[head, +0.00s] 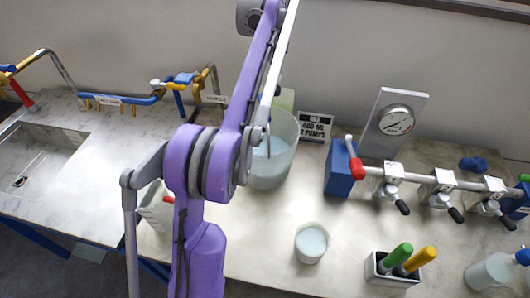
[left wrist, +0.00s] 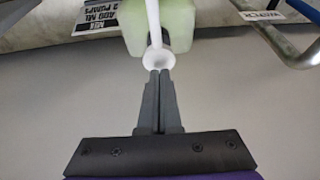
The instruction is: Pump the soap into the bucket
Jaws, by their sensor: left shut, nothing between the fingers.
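A pale green soap bottle (head: 287,97) stands behind the bucket, mostly hidden by it and my left arm. The translucent bucket (head: 284,132) has pale liquid inside and is partly covered by my arm. In the left wrist view the green bottle (left wrist: 178,22) is at the top, with a white pump (left wrist: 156,58) in front of it. My left gripper (left wrist: 159,75) is shut and empty, its fingertips at the pump's white round end; I cannot tell whether they touch. In the head view my left arm runs up over the bucket; its fingers do not show. My right gripper is not in view.
A sign (head: 315,127) reading 2 pumps stands right of the bucket. A small white cup (head: 312,242), a holder with green and yellow handles (head: 395,266), a valve manifold with a gauge (head: 396,121) and a wash bottle (head: 490,272) stand on the right. A sink (head: 40,150) is at left.

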